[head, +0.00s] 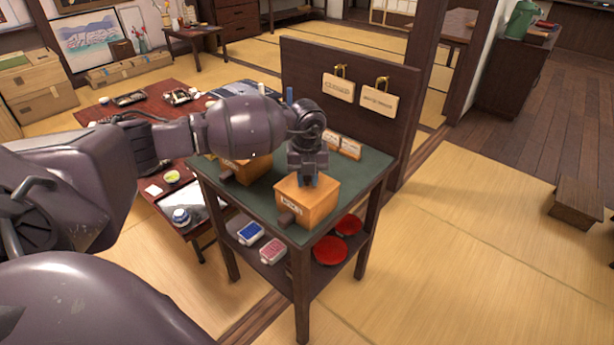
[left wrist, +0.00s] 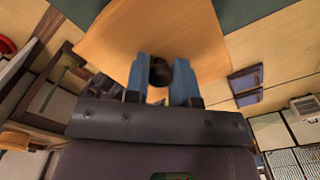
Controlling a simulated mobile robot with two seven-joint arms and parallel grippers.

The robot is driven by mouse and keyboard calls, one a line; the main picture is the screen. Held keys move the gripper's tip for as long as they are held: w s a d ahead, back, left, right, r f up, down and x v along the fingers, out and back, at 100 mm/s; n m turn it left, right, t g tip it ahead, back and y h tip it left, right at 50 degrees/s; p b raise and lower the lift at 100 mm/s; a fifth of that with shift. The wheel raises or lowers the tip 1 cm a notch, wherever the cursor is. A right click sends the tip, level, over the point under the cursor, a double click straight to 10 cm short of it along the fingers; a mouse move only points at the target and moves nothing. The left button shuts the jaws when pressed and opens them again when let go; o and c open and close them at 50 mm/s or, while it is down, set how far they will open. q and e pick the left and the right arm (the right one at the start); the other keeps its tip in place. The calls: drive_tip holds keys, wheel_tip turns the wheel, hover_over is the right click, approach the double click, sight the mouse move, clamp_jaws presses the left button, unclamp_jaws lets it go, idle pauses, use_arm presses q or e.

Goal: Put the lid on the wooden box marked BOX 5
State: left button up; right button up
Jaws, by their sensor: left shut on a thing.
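My left gripper (head: 306,180) points down over a wooden box (head: 318,207) at the front of the green-topped stand. The box has a pale label on its front, too small to read, and a dark peg low on that side. In the left wrist view the blue fingertips (left wrist: 168,80) are shut on a dark round knob (left wrist: 160,72) on a light wooden lid (left wrist: 185,32). The lid appears level at the top of the box; I cannot tell whether it is fully seated. A second wooden box (head: 236,180) stands to the left, partly hidden by my arm. My right gripper is not in view.
The green stand top (head: 362,172) is clear right of the box. A dark upright board (head: 340,60) with hanging wooden tags rises behind it. Red round dishes (head: 330,250) and small blue and red boxes lie on the lower shelf. A low red table (head: 150,100) stands left.

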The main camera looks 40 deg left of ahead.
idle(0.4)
use_arm(q)
drive_tip(key=o, duration=1.4)
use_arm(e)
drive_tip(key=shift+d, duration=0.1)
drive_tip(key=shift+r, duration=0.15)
use_arm(q)
drive_tip(key=shift+r, duration=0.4)
drive_tip(key=shift+r+p, duration=0.85)
drive_tip(key=shift+r, duration=0.45)
drive_tip(key=shift+r+p, duration=0.6)
drive_tip(key=shift+r, duration=0.7)
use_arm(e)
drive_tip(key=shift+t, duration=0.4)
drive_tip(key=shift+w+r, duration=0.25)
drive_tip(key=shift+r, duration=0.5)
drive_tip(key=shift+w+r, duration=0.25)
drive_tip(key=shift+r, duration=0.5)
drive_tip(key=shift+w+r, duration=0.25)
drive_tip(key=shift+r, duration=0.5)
